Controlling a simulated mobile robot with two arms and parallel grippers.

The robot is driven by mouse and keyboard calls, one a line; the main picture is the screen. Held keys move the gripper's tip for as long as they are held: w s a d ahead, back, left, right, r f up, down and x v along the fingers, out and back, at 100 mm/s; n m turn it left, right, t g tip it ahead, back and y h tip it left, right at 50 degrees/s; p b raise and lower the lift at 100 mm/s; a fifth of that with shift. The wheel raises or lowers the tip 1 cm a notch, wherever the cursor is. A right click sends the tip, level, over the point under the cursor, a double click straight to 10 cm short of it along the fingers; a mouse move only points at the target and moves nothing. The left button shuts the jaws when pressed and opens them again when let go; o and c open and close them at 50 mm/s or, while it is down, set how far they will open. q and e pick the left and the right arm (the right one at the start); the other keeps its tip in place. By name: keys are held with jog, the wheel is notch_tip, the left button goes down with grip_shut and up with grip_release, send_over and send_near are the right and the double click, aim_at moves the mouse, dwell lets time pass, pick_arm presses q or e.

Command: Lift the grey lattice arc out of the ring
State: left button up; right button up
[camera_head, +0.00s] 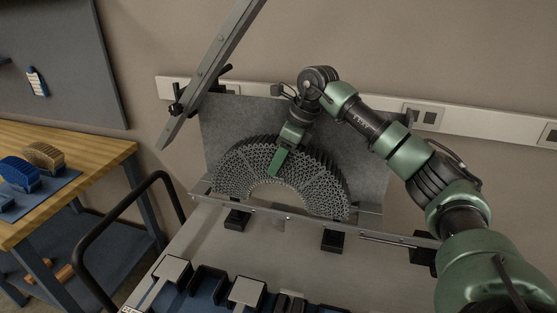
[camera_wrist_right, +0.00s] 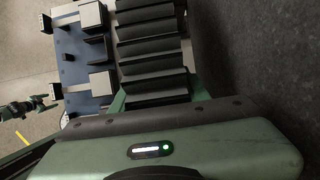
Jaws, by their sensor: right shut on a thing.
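The grey lattice ring (camera_head: 327,183) shows as a half ring of open mesh wedges, standing against a grey back plate (camera_head: 375,160) in the head view. My right gripper (camera_head: 279,162) comes down from above onto the upper middle of the half ring. It is shut on the grey lattice arc there; its green finger lies across the front and hides part of the mesh. In the right wrist view, dark ribbed blocks (camera_wrist_right: 150,50) of the lattice lie beside the green gripper body. I cannot see a gap between the arc and its neighbours. My left gripper does not show in the head view.
A slanted metal bar (camera_head: 215,65) rises left of the back plate. A rail (camera_head: 290,213) with black clamps runs below the ring. In front lies a blue tray (camera_head: 215,288) with pale blocks. A wooden bench (camera_head: 95,150) with brush-like pieces stands left.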

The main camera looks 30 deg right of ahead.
jog(key=shift+r+p, duration=0.6)
jog(key=shift+r, duration=0.1)
dwell(0.5)
